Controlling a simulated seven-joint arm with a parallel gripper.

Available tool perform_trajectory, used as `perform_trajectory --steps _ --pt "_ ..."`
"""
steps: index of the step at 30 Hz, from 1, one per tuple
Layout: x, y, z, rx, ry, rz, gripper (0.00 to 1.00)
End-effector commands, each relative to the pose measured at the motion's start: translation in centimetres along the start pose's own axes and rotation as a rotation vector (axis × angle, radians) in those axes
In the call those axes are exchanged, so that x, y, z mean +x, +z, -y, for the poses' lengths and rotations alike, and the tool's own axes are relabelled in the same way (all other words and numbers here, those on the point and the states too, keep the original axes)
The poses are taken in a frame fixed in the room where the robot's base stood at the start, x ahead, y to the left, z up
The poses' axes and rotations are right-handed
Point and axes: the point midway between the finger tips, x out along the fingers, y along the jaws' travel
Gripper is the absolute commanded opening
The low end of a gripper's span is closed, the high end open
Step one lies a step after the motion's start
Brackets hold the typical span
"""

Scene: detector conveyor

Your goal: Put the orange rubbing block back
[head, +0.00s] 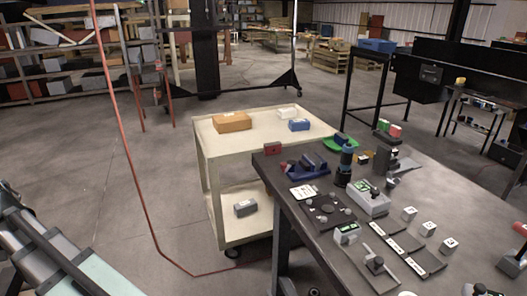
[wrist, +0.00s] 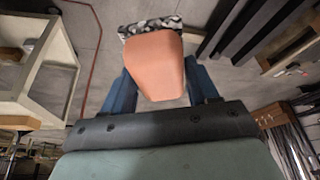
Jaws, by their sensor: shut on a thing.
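In the wrist view, the orange rubbing block (wrist: 156,62) is between the two blue fingers of my gripper (wrist: 160,78). The block has a smooth orange body that narrows towards the gripper, and a black-and-white speckled strip along its far edge. My gripper is shut on it, and the block hangs clear over the grey floor. The finger contact is partly hidden behind the block. Neither my gripper nor the held block can be made out in the head view.
A cream two-shelf cart (head: 207,149) carries a brown box (head: 232,122), a blue block (head: 299,125) and a white block (head: 289,113). A grey block (head: 245,208) is on its lower shelf. The dark workbench (head: 330,250) is crowded with tools. A red hose (head: 137,187) crosses the floor.

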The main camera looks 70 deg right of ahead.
Motion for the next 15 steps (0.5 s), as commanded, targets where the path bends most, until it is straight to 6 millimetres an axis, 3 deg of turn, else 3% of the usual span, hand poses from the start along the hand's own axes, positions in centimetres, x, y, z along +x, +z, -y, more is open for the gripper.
perform_trajectory --steps 6,15 --pt "1.3 -4.5 -5.8 0.140 0.057 0.005 0.30" --pt "2.7 -9.3 -15.0 0.335 0.134 0.011 0.30"
